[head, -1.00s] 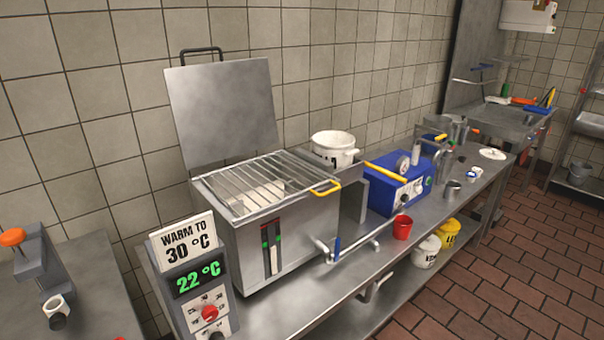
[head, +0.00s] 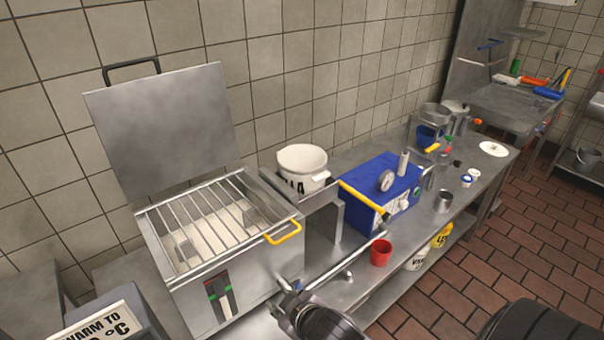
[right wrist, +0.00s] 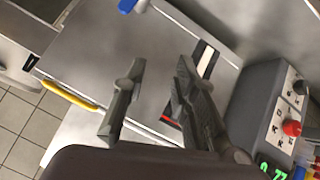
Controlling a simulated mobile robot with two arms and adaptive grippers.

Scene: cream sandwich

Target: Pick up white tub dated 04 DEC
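A white tub (head: 303,168) with dark lettering partly showing stands on a raised metal shelf beside the steel bath. A second white tub (head: 415,260) with dark letters is on the lower shelf, partly hidden by the bench. I cannot read a date on either. My right gripper (head: 292,305) is low in front of the bath, well apart from both tubs. In the right wrist view its two fingers (right wrist: 160,78) are spread and empty, above the bath's front. My left gripper is not in view.
The steel bath (head: 160,238) has a raised lid (head: 165,125), a rack and a yellow handle (head: 284,233). A blue machine (head: 375,183) with a yellow lever is right of the shelf. A red cup (head: 380,252) and a yellow tub (head: 442,235) are nearby.

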